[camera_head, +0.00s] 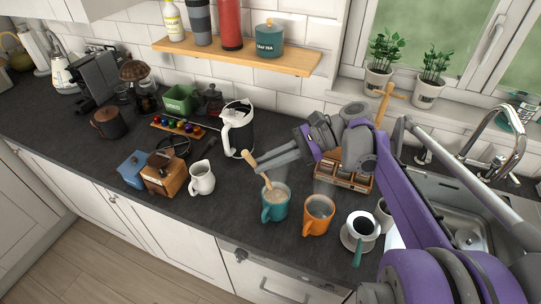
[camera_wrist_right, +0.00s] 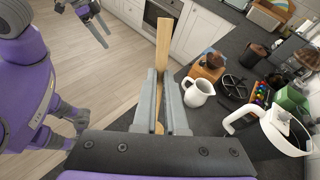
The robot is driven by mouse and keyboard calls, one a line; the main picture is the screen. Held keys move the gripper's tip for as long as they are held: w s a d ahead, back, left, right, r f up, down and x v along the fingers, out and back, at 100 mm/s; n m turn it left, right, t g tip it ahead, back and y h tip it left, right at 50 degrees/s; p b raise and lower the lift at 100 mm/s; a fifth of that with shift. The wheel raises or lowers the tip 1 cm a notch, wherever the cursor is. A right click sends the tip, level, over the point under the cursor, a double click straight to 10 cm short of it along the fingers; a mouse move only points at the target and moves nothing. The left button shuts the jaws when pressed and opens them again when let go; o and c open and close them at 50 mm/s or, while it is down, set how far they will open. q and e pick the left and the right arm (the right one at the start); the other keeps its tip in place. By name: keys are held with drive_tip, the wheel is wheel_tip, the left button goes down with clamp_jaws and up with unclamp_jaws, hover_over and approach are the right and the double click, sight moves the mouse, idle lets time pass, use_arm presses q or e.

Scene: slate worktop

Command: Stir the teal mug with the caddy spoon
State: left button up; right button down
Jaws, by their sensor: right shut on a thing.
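The teal mug (camera_head: 273,211) stands on the worktop, holding a pale brown liquid. My right gripper (camera_head: 262,163) is shut on the wooden caddy spoon (camera_head: 248,166), above the mug. The spoon is tilted; its lower end reaches into the mug's mouth, and its tip is hidden. In the right wrist view the spoon (camera_wrist_right: 163,45) runs between the two fingers (camera_wrist_right: 161,105). The wooden caddy (camera_head: 345,181) stands behind to the right, partly covered by my right arm, with another wooden handle (camera_head: 386,103) above it. My left gripper (camera_wrist_right: 98,25) shows in the wrist view, fingers apart and empty.
An orange mug (camera_head: 318,215) stands close to the right of the teal mug. A white jug (camera_head: 202,178) and a kettle (camera_head: 238,130) stand to the left. The worktop front between jug and teal mug is clear.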

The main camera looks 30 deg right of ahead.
use_arm(q)
wheel_tip(320, 180, down, 9)
drive_tip(key=s+b, duration=0.2)
drive_tip(key=b, duration=0.4)
drive_tip(key=shift+s+g, duration=0.3)
drive_tip(key=shift+s, duration=0.1)
use_arm(e)
wheel_tip(320, 180, down, 11)
drive_tip(key=d, duration=0.2)
drive_tip(key=shift+w+d, duration=0.25)
use_arm(q)
drive_tip(key=shift+r, duration=0.15)
